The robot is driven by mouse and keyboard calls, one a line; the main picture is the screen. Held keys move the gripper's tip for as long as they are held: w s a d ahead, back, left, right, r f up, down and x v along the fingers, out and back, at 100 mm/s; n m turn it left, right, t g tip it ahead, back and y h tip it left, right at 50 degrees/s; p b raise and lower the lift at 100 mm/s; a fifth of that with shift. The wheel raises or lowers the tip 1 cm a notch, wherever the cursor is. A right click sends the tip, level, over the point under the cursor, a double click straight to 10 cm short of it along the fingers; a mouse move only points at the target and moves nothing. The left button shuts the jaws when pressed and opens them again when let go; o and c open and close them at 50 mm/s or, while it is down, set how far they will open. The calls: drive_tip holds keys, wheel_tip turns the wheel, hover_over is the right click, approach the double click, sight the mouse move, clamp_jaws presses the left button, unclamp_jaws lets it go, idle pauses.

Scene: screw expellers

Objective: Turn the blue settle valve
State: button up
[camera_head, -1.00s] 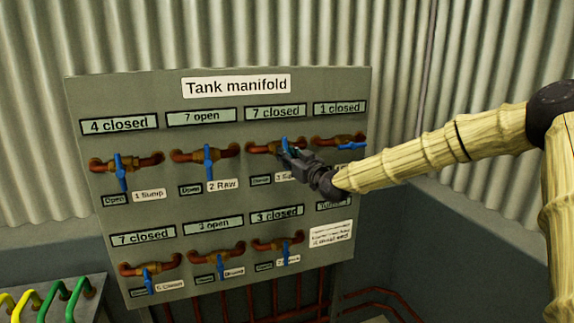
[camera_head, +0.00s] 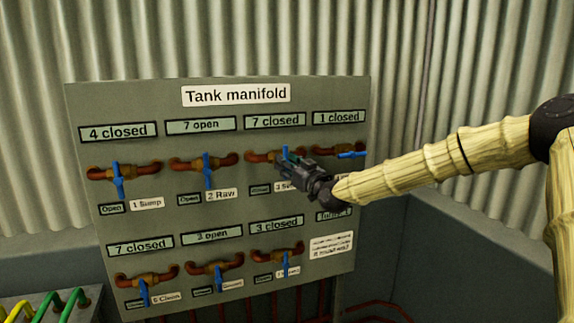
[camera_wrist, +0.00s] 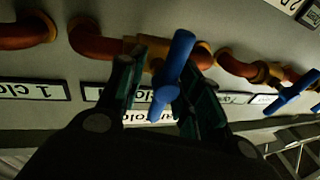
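The blue settle valve handle (camera_head: 286,153) is on the third pipe of the top row, under a display reading "7 closed" (camera_head: 275,119). Its name plate (camera_head: 284,186), starting with "3 Se", is partly covered by my gripper. My gripper (camera_head: 284,165) is at this valve. In the wrist view, the blue handle (camera_wrist: 172,75) stands between the two fingers of my gripper (camera_wrist: 163,92). The fingers are apart, with a gap to the left finger. The right finger is close to the handle; contact cannot be told.
The "Tank manifold" panel (camera_head: 352,95) holds several other blue-handled valves, including 2 Raw (camera_head: 207,172) to the left and one under "1 closed" (camera_head: 351,155) to the right. Lower valves (camera_head: 285,264) sit below. Yellow and green pipes (camera_head: 68,303) stand at lower left.

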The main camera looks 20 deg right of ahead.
drive_tip(key=shift+s+a, duration=0.1)
drive_tip(key=shift+a, duration=0.05)
drive_tip(key=v, duration=1.2)
idle(0.3)
drive_tip(key=s+p, duration=0.1)
drive_tip(key=s, duration=0.7)
drive_tip(key=shift+d, duration=0.2)
idle(0.4)
